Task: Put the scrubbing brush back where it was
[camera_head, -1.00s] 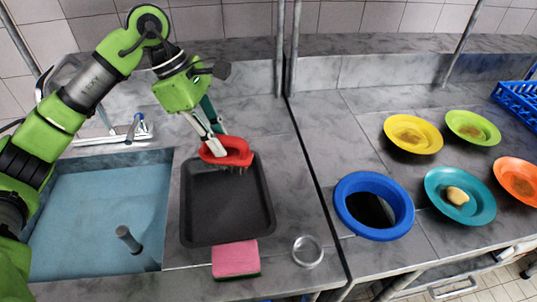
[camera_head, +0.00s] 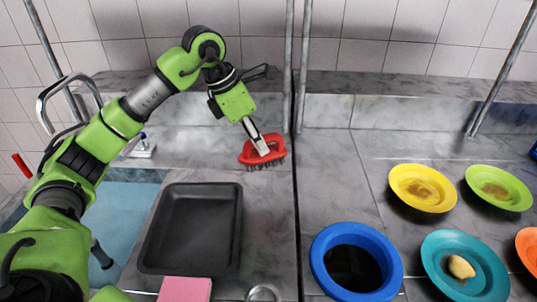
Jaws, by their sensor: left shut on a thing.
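The red scrubbing brush (camera_head: 262,152) is at the back of the left counter, behind and to the right of the dark baking tray (camera_head: 194,254). Its dark bristles point down, close to the counter surface; I cannot tell whether they touch it. My left gripper (camera_head: 261,146) is shut on the brush from above, and its fingers partly cover the handle. My right gripper is not in view.
A blue-rimmed round opening (camera_head: 390,284) is on the right counter. A pink sponge (camera_head: 185,290) lies before the tray. The sink (camera_head: 124,205) is at left. A metal post (camera_head: 301,60) rises behind the counter.

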